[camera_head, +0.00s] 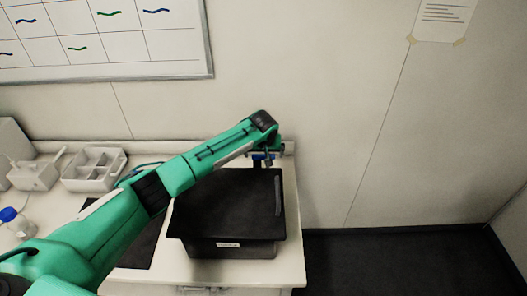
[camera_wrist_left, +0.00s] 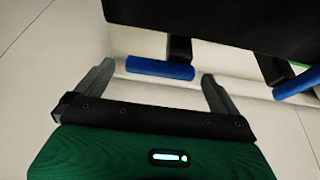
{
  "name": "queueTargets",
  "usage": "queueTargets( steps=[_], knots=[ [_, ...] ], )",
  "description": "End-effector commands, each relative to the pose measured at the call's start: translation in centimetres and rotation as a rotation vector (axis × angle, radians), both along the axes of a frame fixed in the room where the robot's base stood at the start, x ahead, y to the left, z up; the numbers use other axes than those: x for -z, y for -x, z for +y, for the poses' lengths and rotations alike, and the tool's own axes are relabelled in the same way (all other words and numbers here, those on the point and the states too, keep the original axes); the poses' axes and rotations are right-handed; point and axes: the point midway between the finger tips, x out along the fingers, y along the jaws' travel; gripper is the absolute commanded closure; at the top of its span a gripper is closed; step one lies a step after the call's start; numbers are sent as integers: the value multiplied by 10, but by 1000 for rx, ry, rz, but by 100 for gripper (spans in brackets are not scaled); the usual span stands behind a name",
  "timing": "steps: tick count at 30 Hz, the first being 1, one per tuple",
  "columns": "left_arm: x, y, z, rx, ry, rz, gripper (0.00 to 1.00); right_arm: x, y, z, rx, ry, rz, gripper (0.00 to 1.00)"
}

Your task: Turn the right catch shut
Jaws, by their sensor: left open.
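A black lidded box (camera_head: 230,205) stands on the white bench; it fills the upper right of the left wrist view (camera_wrist_left: 225,20). My left gripper (camera_head: 267,158) is at the box's back right corner, partly hidden by its own arm. In the left wrist view the gripper (camera_wrist_left: 157,72) is open, with a blue catch bar (camera_wrist_left: 160,67) between its fingertips. I see no clear contact. A dark stem joins this bar to the box. A second blue bar (camera_wrist_left: 298,83) with a dark stem is at the right edge of that view. My right gripper is out of view.
A grey divided tray (camera_head: 95,165), a small grey rack (camera_head: 35,175) and a blue-capped bottle (camera_head: 15,222) stand at the left of the bench. A dark mat (camera_head: 140,245) lies left of the box. The wall is close behind; dark floor is to the right.

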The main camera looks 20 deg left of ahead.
Motion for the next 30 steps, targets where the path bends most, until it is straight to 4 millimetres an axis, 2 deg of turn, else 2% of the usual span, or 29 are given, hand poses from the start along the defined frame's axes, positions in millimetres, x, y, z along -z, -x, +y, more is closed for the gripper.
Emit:
queueTargets(
  steps=[6, 11, 18, 30],
  knots=[
    [4, -1, 1, 0, -1, 0, 0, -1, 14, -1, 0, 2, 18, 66],
    [4, -1, 1, 0, 0, 0, 0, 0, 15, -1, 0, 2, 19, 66],
    [4, -1, 1, 0, 0, 0, 45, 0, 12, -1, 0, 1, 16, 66],
    [3, 0, 1, 71, 2, 0, 45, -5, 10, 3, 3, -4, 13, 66]
  ],
)
